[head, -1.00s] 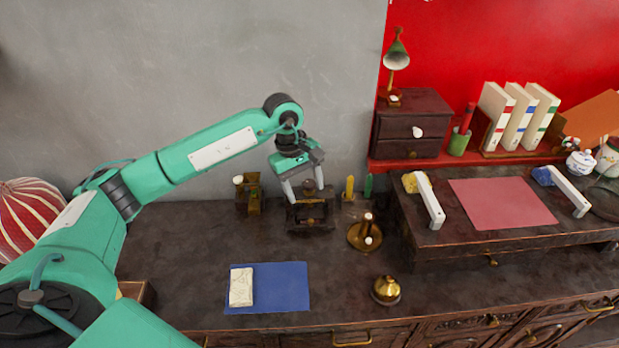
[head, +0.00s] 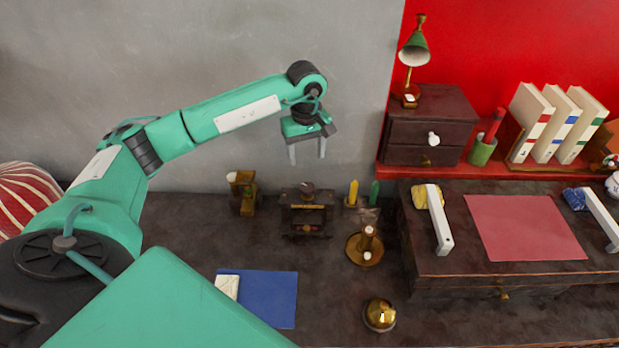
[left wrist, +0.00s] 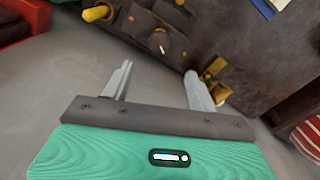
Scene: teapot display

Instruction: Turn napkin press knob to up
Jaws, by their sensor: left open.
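The napkin press (head: 305,222) is a small dark wooden device with brass trim, standing at the back of the dark counter against the grey wall. Its knob (head: 307,189) is on top. In the left wrist view the press (left wrist: 140,25) lies beyond the fingertips, and its round dark knob (left wrist: 158,40) shows a pale mark. My left gripper (head: 307,157) is open and empty, above the press and apart from the knob. It also shows in the left wrist view (left wrist: 157,75), with the knob roughly between its finger lines. My right gripper is not in view.
A brass-and-wood item (head: 243,195) stands left of the press. Yellow and green sticks (head: 354,192), a brass stand (head: 366,248) and a brass bell (head: 380,314) stand to the right. A blue mat (head: 268,298) lies in front. A raised desk (head: 440,262) borders the right.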

